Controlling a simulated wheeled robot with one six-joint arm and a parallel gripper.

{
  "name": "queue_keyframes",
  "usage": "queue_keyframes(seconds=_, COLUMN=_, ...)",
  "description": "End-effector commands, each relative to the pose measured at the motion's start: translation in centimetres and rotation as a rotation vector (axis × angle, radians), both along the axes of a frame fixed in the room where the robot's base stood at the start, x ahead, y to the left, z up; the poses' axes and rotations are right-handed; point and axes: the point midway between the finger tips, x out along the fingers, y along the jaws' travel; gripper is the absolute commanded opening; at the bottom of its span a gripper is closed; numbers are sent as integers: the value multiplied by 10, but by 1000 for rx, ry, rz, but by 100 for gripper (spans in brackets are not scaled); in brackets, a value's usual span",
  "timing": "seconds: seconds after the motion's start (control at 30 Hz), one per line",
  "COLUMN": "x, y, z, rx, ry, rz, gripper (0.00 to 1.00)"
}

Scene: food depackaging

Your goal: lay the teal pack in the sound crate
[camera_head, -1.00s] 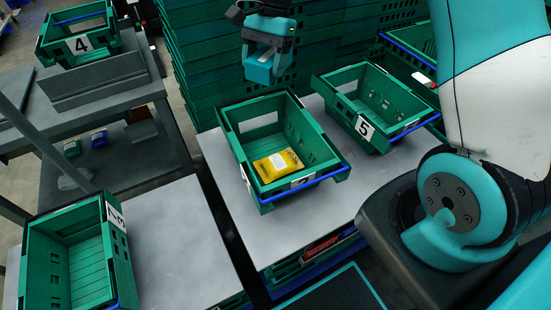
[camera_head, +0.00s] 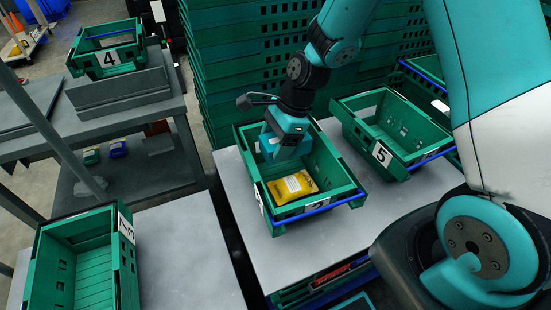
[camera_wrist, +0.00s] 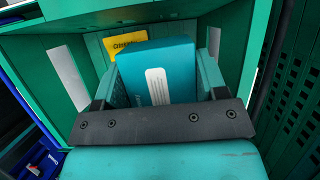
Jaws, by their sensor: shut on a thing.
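The teal pack (camera_wrist: 158,72), a box with a white label, is held between the fingers of my gripper (camera_wrist: 157,95) in the wrist view. In the head view my gripper (camera_head: 287,140) is over the back part of the green crate (camera_head: 335,200) with the yellow pack in it, low within its rim. The yellow pack (camera_head: 292,187) lies on that crate's floor towards the front; it also shows in the wrist view (camera_wrist: 125,42) beyond the teal pack. I cannot tell whether the teal pack touches the floor.
Crate 5 (camera_head: 425,153) stands empty to the right. Another empty crate (camera_head: 122,250) is at the lower left. Crate 4 (camera_head: 107,42) stands on a shelf at the upper left. Stacked green crates (camera_head: 245,60) rise behind the table (camera_head: 265,255).

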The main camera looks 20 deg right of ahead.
Motion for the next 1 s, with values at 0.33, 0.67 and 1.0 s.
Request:
queue_keyframes(seconds=0.33, x=0, y=0, z=-36, rx=0, ry=2, rz=1, gripper=38)
queue_keyframes(seconds=0.67, x=1, y=0, z=-49, rx=0, ry=-3, rz=1, gripper=38)
queue_keyframes(seconds=1.0, x=0, y=0, z=-59, rx=0, ry=0, rz=1, gripper=38)
